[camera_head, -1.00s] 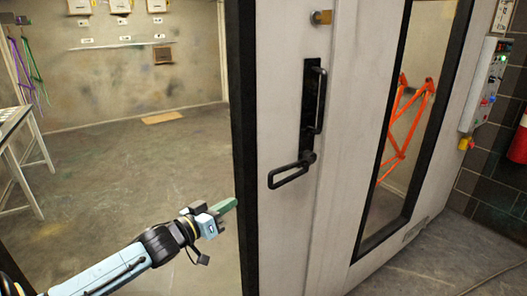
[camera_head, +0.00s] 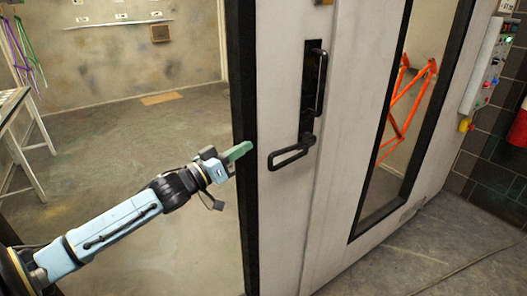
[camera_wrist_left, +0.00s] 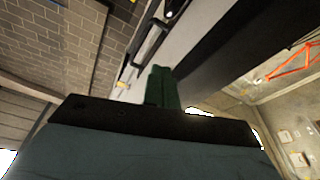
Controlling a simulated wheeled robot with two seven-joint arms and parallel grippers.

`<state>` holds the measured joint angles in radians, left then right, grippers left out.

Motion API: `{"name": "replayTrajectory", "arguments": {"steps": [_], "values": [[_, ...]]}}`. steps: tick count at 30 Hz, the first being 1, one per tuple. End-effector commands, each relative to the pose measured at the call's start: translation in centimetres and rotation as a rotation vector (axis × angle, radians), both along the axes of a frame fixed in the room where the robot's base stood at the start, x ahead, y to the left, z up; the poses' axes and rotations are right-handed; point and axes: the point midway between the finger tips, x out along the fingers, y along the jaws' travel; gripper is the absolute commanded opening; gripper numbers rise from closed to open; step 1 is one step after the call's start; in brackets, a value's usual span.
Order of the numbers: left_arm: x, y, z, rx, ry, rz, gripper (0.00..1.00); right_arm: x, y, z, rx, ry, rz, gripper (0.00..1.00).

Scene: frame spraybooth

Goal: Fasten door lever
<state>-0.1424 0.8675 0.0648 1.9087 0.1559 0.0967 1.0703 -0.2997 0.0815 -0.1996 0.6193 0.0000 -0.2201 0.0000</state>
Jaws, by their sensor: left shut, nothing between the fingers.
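The black door lever (camera_head: 290,157) is a loop-shaped handle on the pale door (camera_head: 283,210). It slants down to the left from its pivot, below a black upright pull handle (camera_head: 317,85). My left gripper (camera_head: 240,150) has green fingers, shut and empty. In the picture its tips are just left of the lever, in front of the door's black edge, apart from the lever. In the left wrist view, the shut green fingers (camera_wrist_left: 162,86) point towards the door, with a dark handle (camera_wrist_left: 150,42) beyond; which handle is unclear. My right gripper is out of view.
The door's black edge (camera_head: 243,100) borders the open booth on the left. A white table (camera_head: 15,110) stands at far left. An orange frame (camera_head: 402,105) shows through the door window. A control box (camera_head: 482,75) hangs on the right wall. The booth floor (camera_head: 110,150) is mostly clear.

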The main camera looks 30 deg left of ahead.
Motion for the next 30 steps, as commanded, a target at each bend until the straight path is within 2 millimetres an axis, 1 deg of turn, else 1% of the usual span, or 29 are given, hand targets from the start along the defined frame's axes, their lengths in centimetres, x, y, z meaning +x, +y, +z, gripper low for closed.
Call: {"name": "replayTrajectory", "arguments": {"steps": [1, 15, 16, 18, 21, 25, 30], "values": [[0.8, -0.2, 0.3, -0.002, -0.002, 0.001, 0.00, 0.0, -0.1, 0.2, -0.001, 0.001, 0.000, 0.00], [6.7, -1.9, 1.6, -0.001, -0.002, 0.001, 0.00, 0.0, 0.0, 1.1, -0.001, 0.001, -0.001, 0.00], [6.5, -2.1, 0.7, -0.004, 0.005, 0.000, 0.00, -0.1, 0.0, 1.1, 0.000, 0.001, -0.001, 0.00], [6.1, -2.4, -0.5, -0.005, 0.005, 0.001, 0.00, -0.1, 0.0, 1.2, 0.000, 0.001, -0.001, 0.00], [5.8, -2.7, -1.5, -0.003, 0.002, 0.001, 0.00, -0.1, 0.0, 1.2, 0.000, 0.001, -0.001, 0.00], [5.6, -2.9, -2.3, -0.001, 0.002, 0.001, 0.00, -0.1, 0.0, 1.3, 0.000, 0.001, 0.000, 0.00], [5.5, -2.9, -2.5, 0.001, 0.001, 0.001, 0.00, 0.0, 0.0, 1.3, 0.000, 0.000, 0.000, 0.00]]}}
